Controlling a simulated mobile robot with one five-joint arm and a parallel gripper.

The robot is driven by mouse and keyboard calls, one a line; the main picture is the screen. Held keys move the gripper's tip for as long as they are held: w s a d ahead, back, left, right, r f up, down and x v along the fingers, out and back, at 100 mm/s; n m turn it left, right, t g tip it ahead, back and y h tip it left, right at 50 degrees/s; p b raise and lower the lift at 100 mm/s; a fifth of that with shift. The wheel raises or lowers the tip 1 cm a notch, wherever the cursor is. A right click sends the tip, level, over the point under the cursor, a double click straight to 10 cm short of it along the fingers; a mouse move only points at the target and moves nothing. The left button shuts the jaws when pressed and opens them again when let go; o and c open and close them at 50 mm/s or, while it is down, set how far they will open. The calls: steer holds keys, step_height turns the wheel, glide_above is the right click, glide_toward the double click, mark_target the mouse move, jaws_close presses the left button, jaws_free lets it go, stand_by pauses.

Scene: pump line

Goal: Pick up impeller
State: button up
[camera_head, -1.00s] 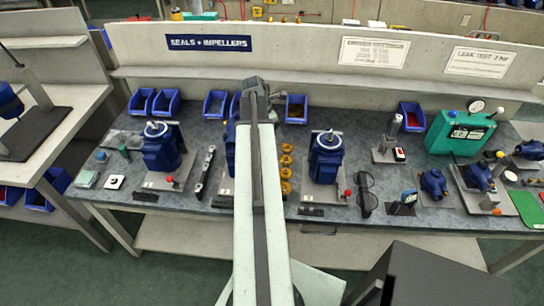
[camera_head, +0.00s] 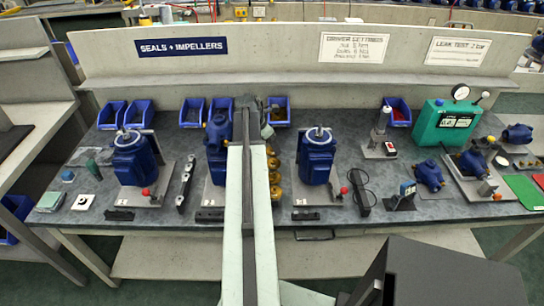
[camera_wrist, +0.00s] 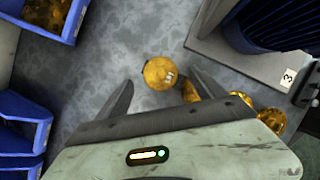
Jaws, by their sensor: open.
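Several brass-coloured impellers stand in a row on the grey bench. In the head view the row (camera_head: 274,178) is just right of my arm, partly hidden by it. Another impeller (camera_wrist: 190,90) is close by the right finger, partly hidden, and more lie (camera_wrist: 243,98) further right. In the head view my arm hides the gripper's fingers.
A blue motor on a plate marked 3 (camera_wrist: 287,78) stands right of the impellers. Blue bins (camera_wrist: 20,125) are at the left, one with brass parts in it. In the head view, a blue pump (camera_head: 217,150) stands left of my arm and a green tester (camera_head: 447,125) at right.

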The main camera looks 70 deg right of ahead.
steer(key=b+x, duration=0.1)
steer(key=x, duration=0.1)
steer(key=shift+f, duration=0.3)
steer(key=shift+r, duration=0.2)
steer(key=c, duration=1.5)
steer(key=shift+o, duration=0.2)
